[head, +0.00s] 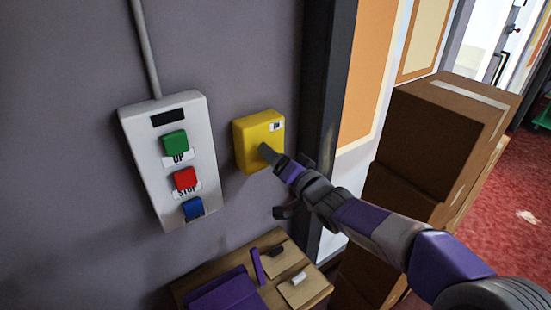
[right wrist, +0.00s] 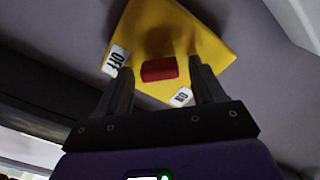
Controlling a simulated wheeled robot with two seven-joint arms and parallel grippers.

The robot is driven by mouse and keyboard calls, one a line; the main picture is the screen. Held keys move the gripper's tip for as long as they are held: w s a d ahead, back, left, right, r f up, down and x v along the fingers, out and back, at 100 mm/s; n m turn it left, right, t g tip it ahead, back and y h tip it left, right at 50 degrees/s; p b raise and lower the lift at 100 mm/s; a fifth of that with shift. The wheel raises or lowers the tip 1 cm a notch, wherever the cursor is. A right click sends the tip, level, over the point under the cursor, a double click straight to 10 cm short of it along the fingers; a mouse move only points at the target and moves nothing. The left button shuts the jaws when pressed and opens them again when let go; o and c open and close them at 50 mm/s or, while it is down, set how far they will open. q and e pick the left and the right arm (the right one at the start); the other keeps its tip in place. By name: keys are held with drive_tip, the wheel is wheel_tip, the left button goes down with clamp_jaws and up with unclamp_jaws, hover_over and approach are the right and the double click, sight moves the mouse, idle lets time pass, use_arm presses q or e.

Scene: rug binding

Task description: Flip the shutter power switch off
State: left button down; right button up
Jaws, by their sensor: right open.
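The shutter power switch is a yellow box (head: 251,127) on the grey wall, right of the control panel. In the right wrist view the yellow face (right wrist: 205,38) carries a red lever (right wrist: 158,69), an OFF label (right wrist: 117,61) at its left and an ON label (right wrist: 182,97) at lower right. My right gripper (head: 268,154) is at the front of the box. In the right wrist view its open fingers (right wrist: 159,80) stand on either side of the red lever, with gaps. Contact and which way the lever is set cannot be told. In the head view the gripper hides the lever. My left gripper is not in view.
A white control panel (head: 143,160) has green UP, red STOP and blue buttons. A wooden top (head: 215,268) with purple items lies below. Stacked cardboard boxes (head: 430,130) stand at right, close to my right arm. A dark post (head: 335,90) rises right of the switch.

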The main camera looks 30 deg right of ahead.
drive_tip(key=shift+w, duration=0.15)
drive_tip(key=c, duration=1.1)
drive_tip(key=shift+o, duration=0.2)
drive_tip(key=shift+n, duration=0.3)
drive_tip(key=shift+a+r+n+b, duration=0.15)
drive_tip(key=shift+n+b, duration=1.25)
drive_tip(key=shift+n, duration=1.5)
drive_tip(key=shift+a+n+b, duration=0.1)
drive_tip(key=shift+n+b, duration=1.3)
drive_tip(key=shift+n, duration=1.5)
drive_tip(key=shift+a+r+n+b, duration=0.15)
drive_tip(key=shift+n+b, duration=1.25)
drive_tip(key=shift+n, duration=1.5)
drive_tip(key=shift+f, duration=0.1)
